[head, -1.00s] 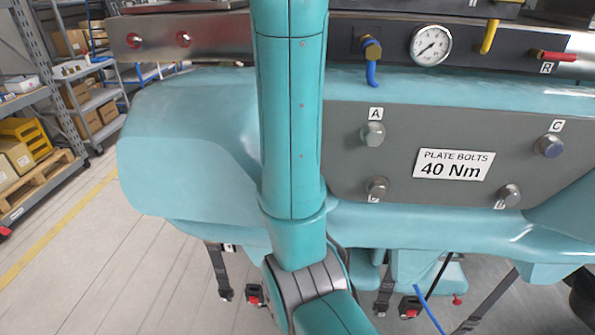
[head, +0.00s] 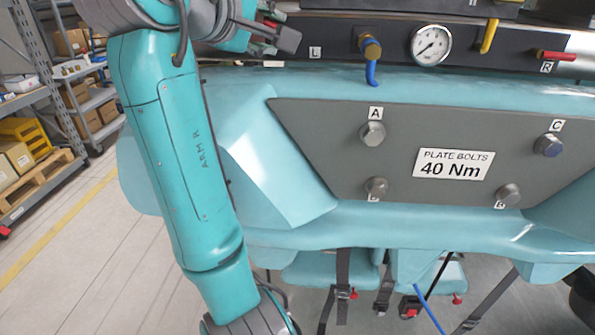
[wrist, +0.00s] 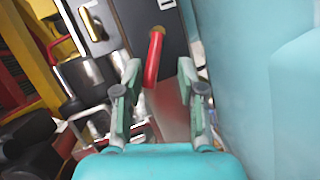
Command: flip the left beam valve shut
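The left valve's red handle (wrist: 152,62) shows in the wrist view, a bent bar that runs down between my gripper's fingers. My gripper (wrist: 159,88) is open, with one finger on each side of the handle and gaps visible on both sides. In the head view my gripper (head: 278,34) is at the left part of the dark beam (head: 336,38), just left of the "L" label (head: 315,52). A small patch of red shows beside the fingers there; the rest of the valve is hidden by my gripper and arm.
The right valve's red handle (head: 557,55) lies sideways above the "R" label. A blue handle (head: 371,73), a pressure gauge (head: 431,45) and a yellow handle (head: 488,38) lie along the beam. The teal body (head: 440,90) is close below; in the wrist view it fills the right side.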

